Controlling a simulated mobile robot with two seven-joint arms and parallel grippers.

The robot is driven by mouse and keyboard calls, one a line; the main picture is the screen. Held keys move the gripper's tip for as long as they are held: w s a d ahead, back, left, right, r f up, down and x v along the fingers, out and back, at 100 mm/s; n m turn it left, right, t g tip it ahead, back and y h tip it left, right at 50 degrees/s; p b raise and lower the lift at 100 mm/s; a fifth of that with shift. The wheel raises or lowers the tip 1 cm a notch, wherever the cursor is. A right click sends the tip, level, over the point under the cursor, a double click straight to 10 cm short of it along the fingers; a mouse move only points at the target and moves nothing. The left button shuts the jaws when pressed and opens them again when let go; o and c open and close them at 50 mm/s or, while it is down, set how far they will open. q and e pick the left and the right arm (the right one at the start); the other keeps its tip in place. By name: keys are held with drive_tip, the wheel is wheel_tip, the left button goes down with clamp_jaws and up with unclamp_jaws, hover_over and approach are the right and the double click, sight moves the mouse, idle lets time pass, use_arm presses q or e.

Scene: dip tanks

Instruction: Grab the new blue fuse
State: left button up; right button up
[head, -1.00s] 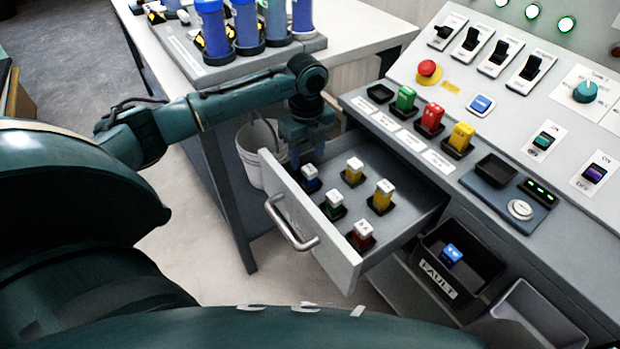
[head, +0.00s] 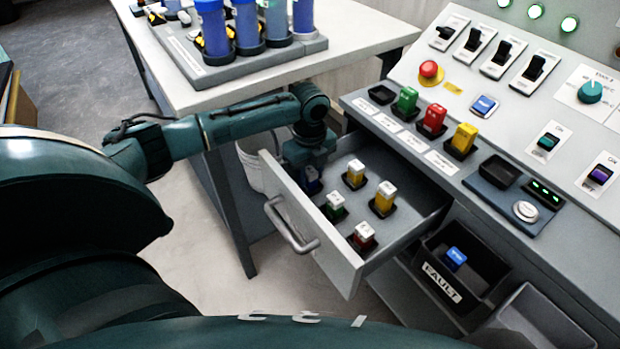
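The new blue fuse (head: 310,186) stands in the back left corner of the open drawer (head: 329,240). It is mostly hidden beneath my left gripper (head: 309,172), and only a dark blue part shows. The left gripper points down over this fuse, with its fingertips at about the fuse's height. The fingers are too hidden to tell whether they are open or touch it. Another blue fuse (head: 455,258) lies in the black bin marked FAULT (head: 442,284). My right gripper is not in view.
The drawer also holds yellow (head: 384,203), green (head: 334,209) and red (head: 363,237) fuses close by. On the panel, green, red and yellow fuses sit in sockets beside an empty black socket (head: 381,94). A table with blue cylinders (head: 247,24) stands behind my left arm.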

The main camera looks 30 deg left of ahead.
use_arm(q)
clamp_jaws()
